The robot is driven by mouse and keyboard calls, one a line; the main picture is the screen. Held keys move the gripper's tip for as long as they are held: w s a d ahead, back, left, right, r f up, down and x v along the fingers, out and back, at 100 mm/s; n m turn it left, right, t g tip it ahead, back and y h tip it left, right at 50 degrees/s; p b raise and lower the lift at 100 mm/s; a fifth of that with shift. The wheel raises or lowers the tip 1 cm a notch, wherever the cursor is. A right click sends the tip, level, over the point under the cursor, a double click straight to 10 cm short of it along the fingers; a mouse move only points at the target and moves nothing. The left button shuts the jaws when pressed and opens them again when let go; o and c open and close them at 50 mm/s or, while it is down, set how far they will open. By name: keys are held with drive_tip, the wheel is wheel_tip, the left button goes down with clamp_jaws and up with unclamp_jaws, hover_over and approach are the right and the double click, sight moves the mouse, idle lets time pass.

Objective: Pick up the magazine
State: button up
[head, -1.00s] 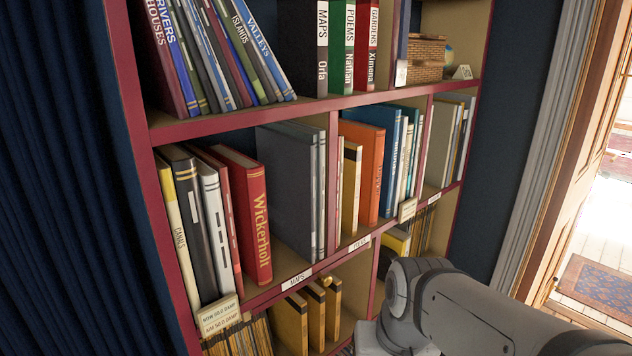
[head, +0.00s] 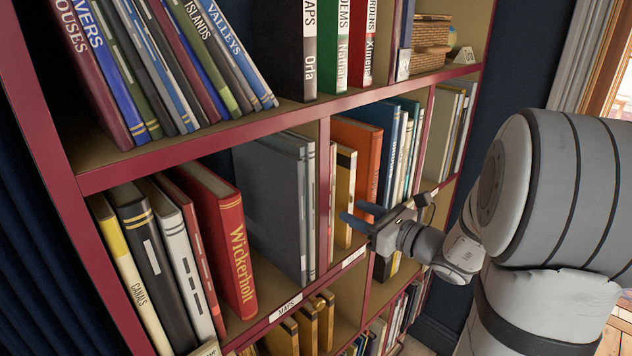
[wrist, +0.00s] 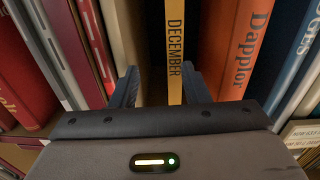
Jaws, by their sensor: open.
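The magazine (wrist: 175,60) is a thin upright volume with a yellow spine reading DECEMBER in the wrist view. It also shows in the head view as the yellow spine (head: 345,195) in the middle shelf bay, left of the orange book. My gripper (wrist: 160,73) is open and empty, with one finger on each side of the lower spine in the picture, the right finger nearer to it. In the head view my gripper (head: 354,211) is in front of this bay, pointing into the shelf. I cannot tell whether the fingertips reach past the spine's face.
A pale book (wrist: 124,35) stands left of the magazine, with a dark gap between. The orange Dapplor book (wrist: 240,45) stands close on the right. A shelf divider (head: 323,190) separates this bay from the grey books (head: 272,205). A label (head: 354,257) is on the shelf edge.

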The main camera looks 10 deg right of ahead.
drive_tip(key=shift+w+d+m, duration=0.3)
drive_tip(key=shift+w+d, duration=0.05)
drive_tip(key=shift+w, duration=0.4)
drive_tip(key=shift+w+a+t, duration=0.1)
drive_tip(key=shift+w+t, duration=0.2)
drive_tip(key=p+x, duration=0.2)
drive_tip(key=x, duration=0.4)
drive_tip(key=shift+w+a+f, duration=0.2)
drive_tip(key=shift+w+f, duration=0.1)
drive_tip(key=shift+w, duration=0.05)
drive_tip(key=shift+c, duration=0.2)
clamp_jaws()
